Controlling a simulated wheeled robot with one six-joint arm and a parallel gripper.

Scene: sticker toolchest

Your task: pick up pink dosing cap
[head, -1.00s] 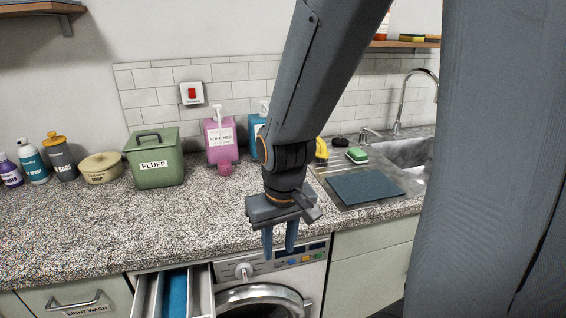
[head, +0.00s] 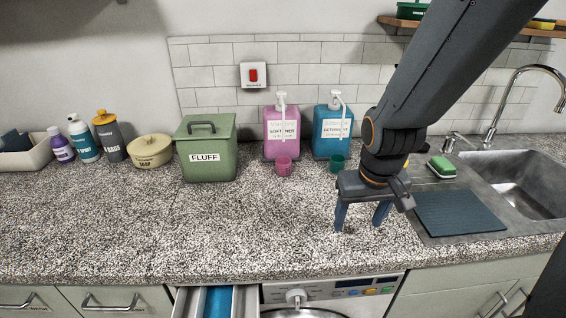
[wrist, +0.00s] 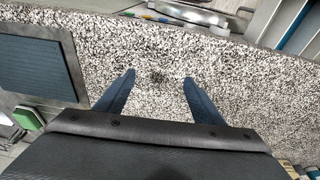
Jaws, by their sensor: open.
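The pink dosing cap (head: 283,165) is a small cup standing on the speckled countertop, just in front of the pink softener bottle (head: 282,130). My gripper (head: 360,229) is open and empty above the counter, to the right of the cap and nearer the front edge. In the wrist view my gripper (wrist: 158,80) shows two blue fingers apart with only countertop between them. The cap is not in the wrist view.
A teal cap (head: 337,163) stands before the blue detergent bottle (head: 333,132), right of the pink cap. A green FLUFF box (head: 206,160) stands left. The sink (head: 515,184) and dark mat (head: 459,212) lie right. An open drawer (head: 218,301) juts out below the counter.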

